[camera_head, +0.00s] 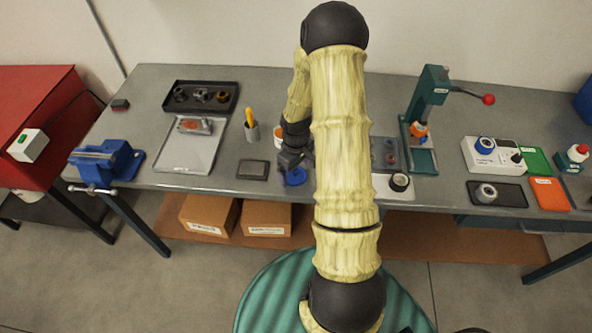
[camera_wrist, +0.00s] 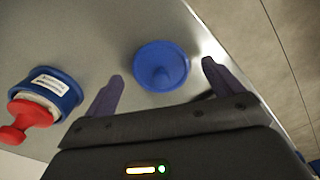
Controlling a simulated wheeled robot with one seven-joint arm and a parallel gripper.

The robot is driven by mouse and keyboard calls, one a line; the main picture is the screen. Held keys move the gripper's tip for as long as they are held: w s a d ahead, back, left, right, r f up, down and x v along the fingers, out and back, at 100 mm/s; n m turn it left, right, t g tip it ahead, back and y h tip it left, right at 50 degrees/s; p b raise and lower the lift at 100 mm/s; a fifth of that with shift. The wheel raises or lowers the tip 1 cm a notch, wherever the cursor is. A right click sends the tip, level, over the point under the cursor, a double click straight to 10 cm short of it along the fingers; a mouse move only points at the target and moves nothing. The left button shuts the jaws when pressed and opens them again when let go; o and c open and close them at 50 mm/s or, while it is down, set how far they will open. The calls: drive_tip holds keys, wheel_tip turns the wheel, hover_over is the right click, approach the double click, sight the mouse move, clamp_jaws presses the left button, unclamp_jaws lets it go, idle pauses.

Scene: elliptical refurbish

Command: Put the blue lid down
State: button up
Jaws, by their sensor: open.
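My gripper (camera_wrist: 162,74) is open, with one finger on each side of the lid and a visible gap to both. In the head view my gripper (camera_head: 291,163) is right by the lid and partly hides it.
A blue-banded container (camera_wrist: 48,88) with a red top stands left of the lid in the wrist view. The bench edge is close.

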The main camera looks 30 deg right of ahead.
sight(294, 172)
wheel_tip(294, 172, up, 11)
drive_tip(key=b, duration=0.1)
drive_tip(key=shift+r, duration=0.15)
idle(0.6)
drive_tip(key=s+a+r+m+t, duration=0.2)
drive_tip(key=s+a+r+m, duration=0.2)
drive_tip(key=s+a+r, duration=0.3)
drive_tip(key=s+a, duration=0.5)
drive_tip(key=a, duration=0.1)
drive_tip(key=shift+a+r+t, duration=0.2)
drive_tip(key=shift+a+t, duration=0.1)
drive_tip(key=shift+a, duration=0.05)
idle(0.5)
